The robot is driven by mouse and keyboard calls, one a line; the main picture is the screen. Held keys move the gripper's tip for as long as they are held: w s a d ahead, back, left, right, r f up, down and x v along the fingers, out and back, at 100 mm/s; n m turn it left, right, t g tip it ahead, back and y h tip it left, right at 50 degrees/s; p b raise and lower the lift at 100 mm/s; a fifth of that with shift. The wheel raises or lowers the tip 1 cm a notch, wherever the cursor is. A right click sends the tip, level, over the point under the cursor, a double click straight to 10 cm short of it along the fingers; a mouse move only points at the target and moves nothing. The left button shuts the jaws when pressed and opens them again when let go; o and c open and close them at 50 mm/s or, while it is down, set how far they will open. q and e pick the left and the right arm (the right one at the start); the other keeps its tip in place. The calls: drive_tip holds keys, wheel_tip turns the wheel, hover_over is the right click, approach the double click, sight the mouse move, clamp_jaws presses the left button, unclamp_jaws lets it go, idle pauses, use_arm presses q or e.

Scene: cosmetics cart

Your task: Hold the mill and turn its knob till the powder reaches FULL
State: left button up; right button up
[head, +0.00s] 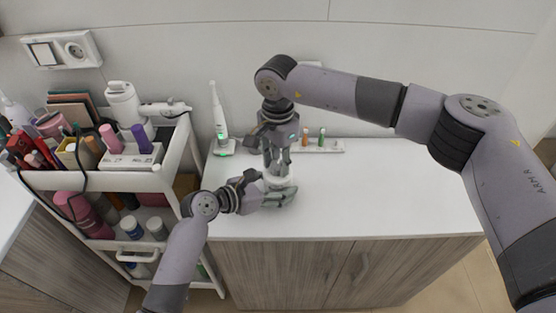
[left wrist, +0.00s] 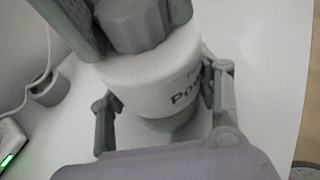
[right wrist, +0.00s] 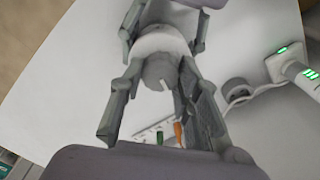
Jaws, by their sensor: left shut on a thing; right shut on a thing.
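The mill (head: 281,181) is a white cylinder standing upright on the white counter (head: 390,200). In the left wrist view its white body (left wrist: 150,78) carries dark lettering, only partly readable. Its grey faceted knob (left wrist: 128,22) sits on top and shows from above in the right wrist view (right wrist: 160,70), with a small white mark. My left gripper (head: 277,196) is shut around the body from the side. My right gripper (head: 277,165) points down from above, shut on the knob. The powder level and any FULL mark are not visible.
A white electric toothbrush (head: 217,115) on a green-lit base stands left of the grippers. A small tray (head: 330,147) with orange and green items lies behind. A crowded white cart (head: 175,150) stands at left. The counter's right side is clear.

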sight(278, 164)
drive_tip(key=shift+w+n, duration=0.1)
drive_tip(key=shift+n, duration=0.5)
drive_tip(key=o, duration=1.2)
wheel_tip(278, 164, up, 12)
drive_tip(key=shift+r, duration=0.1)
